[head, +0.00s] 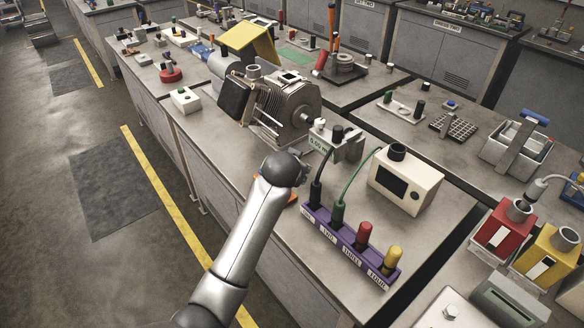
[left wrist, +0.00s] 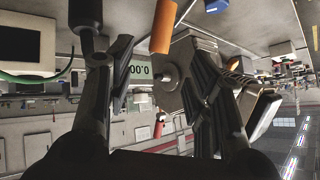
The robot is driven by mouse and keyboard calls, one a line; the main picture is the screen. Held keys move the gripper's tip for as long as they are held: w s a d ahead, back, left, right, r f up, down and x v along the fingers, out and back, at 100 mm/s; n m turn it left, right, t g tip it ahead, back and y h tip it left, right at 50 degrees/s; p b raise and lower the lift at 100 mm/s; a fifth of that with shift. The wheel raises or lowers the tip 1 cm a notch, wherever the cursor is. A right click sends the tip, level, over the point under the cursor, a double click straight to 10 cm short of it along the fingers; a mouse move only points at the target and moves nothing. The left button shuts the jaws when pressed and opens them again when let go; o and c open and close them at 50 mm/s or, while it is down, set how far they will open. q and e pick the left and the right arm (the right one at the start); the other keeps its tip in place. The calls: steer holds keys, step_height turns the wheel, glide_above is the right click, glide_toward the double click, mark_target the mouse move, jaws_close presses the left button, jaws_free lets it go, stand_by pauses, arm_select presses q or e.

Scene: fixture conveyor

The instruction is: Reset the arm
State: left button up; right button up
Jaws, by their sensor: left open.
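My left arm comes in from the bottom of the head view and reaches over the near bench, with its dark wrist joint in front of the grey motor (head: 285,108). It largely hides the gripper there. In the left wrist view my left gripper (left wrist: 153,52) has its two dark fingers spread apart, with nothing held between them. An orange cylinder (left wrist: 163,25) and a 0.00 display (left wrist: 138,75) show behind the gap, the view appearing upside down. My right gripper is in neither view.
Right of the arm, a purple rack (head: 346,246) holds black, green, red and yellow plugs. A black and a green cable rise from it. A cream box with a screen (head: 405,182) and a grey metered fixture (head: 349,147) stand close behind. Open floor (head: 60,270) lies left.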

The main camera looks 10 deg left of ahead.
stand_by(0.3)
arm_select(q)
steer(key=s+a+f+g, duration=0.2)
steer(key=s+f, duration=0.4)
steer(key=s, duration=0.4)
steer(key=s+a+f+g, duration=0.1)
steer(key=s+a+f, duration=0.1)
steer(key=s+f, duration=0.5)
steer(key=s+a+r+g+h, duration=0.1)
steer(key=s+a+g, duration=0.2)
steer(key=s, duration=2)
step_height(320, 180, down, 28)
steer(key=g+b, duration=0.1)
steer(key=b, duration=0.2)
steer(key=s+a+f+g+b, duration=0.1)
steer(key=s+a+f, duration=0.1)
steer(key=s+f, duration=1.6)
steer(key=shift+a+f+g+b, duration=0.2)
steer(key=shift+f+g+b, duration=0.1)
steer(key=shift+f+b, duration=0.1)
